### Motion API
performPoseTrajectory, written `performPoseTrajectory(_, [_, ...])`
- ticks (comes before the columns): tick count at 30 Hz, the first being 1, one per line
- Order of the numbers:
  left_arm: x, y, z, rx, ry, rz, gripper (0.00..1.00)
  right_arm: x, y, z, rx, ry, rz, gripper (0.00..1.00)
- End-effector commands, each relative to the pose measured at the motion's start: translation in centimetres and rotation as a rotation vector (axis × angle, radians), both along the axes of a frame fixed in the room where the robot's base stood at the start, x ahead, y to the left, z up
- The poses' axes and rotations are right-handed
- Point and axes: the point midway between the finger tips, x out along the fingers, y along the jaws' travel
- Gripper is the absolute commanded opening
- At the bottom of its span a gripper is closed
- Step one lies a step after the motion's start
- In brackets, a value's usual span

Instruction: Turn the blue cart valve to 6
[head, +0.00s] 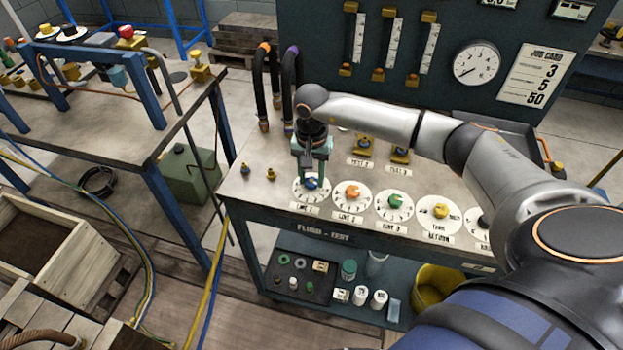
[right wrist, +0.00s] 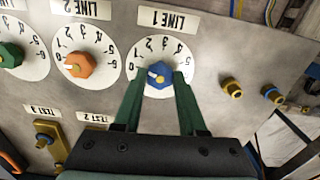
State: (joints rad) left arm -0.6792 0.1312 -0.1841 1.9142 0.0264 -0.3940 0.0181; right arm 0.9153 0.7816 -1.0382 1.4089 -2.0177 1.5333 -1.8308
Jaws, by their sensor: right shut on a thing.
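The blue valve (head: 312,184) is the leftmost knob on the cart top, on a white round dial marked LINE 1. My right gripper (head: 313,174) reaches down from above and is shut on it. In the right wrist view the blue valve (right wrist: 159,75) sits between the two green fingertips (right wrist: 160,80). A pale mark shows on the left side of the knob there, toward the low figures of the dial. I cannot tell its exact reading. The fingers cover the lower part of the dial. My left gripper is not in view.
An orange knob (head: 352,193) and a green knob (head: 394,201) stand on dials to the right, then a yellow return knob (head: 440,211). Two small fittings (right wrist: 232,88) lie beside the blue dial. Hoses (head: 291,80) rise behind it.

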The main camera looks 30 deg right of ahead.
Motion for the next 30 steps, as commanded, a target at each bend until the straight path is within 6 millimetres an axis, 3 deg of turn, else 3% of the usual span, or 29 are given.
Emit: performPoseTrajectory(30, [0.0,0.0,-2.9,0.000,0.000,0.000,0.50,0.1,-0.1,0.0,0.000,-0.002,-0.968,0.00])
